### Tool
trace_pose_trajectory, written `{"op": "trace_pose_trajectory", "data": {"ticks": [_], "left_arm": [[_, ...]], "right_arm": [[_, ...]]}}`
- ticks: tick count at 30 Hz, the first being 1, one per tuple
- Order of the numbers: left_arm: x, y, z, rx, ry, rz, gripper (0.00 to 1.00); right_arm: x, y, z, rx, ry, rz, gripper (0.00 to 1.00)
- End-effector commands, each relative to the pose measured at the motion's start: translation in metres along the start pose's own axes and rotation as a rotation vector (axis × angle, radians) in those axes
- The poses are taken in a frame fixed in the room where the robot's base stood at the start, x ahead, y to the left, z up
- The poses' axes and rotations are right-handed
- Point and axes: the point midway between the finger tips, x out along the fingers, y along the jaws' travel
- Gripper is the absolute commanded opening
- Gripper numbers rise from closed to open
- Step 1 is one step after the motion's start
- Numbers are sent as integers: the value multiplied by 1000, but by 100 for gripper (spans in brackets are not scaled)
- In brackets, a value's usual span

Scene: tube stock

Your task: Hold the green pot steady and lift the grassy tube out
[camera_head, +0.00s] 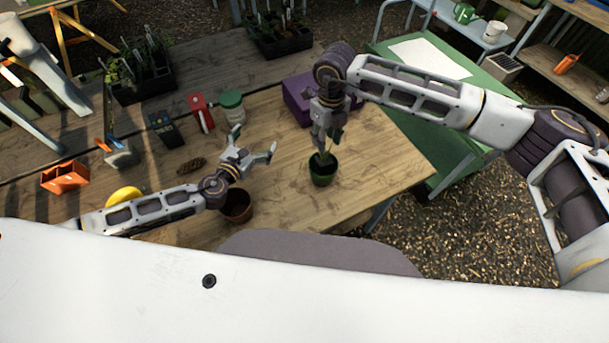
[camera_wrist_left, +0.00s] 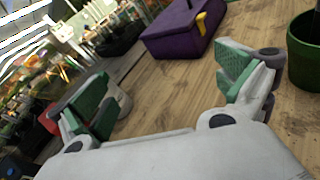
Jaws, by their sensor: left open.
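The green pot (camera_head: 322,175) stands upright on the wooden table, right of centre in the head view. It also shows, cut off, at the right edge of the left wrist view (camera_wrist_left: 305,55). My right gripper (camera_head: 325,143) points down just above the pot. A thin stem (camera_head: 322,155) shows between the gripper and the pot's mouth; the rest of the tube is hidden, and I cannot tell whether the fingers grip it. My left gripper (camera_head: 256,143) is open and empty, to the left of the pot. Its spread fingers show in the left wrist view (camera_wrist_left: 168,82), apart from the pot.
A brown pot (camera_head: 237,207) stands below my left gripper. A purple box (camera_head: 297,100) stands behind the green pot. A green-lidded jar (camera_head: 231,106), a red tool (camera_head: 201,113) and a dark device (camera_head: 165,129) stand behind my left gripper. The tabletop between my left gripper and the green pot is bare.

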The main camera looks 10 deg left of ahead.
Motion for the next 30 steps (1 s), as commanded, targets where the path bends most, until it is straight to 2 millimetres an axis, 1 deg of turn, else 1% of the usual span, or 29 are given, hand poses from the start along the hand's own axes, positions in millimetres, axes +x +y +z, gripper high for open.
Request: {"op": "trace_pose_trajectory", "data": {"ticks": [1,6,18,24,27,30], "left_arm": [[-5,-17,-1,24,4,-24,100],[-20,-64,-10,114,25,-97,100],[-45,-155,-38,273,84,-294,100],[-50,-192,-53,301,110,-425,100],[-48,-202,-59,290,118,-481,100],[-44,-207,-62,265,124,-528,100]], "right_arm": [[0,0,0,0,0,0,36],[0,0,0,0,0,0,36],[0,0,0,0,0,0,36],[0,0,0,0,0,0,36],[0,0,0,0,0,0,36],[0,0,0,0,0,0,36]]}}
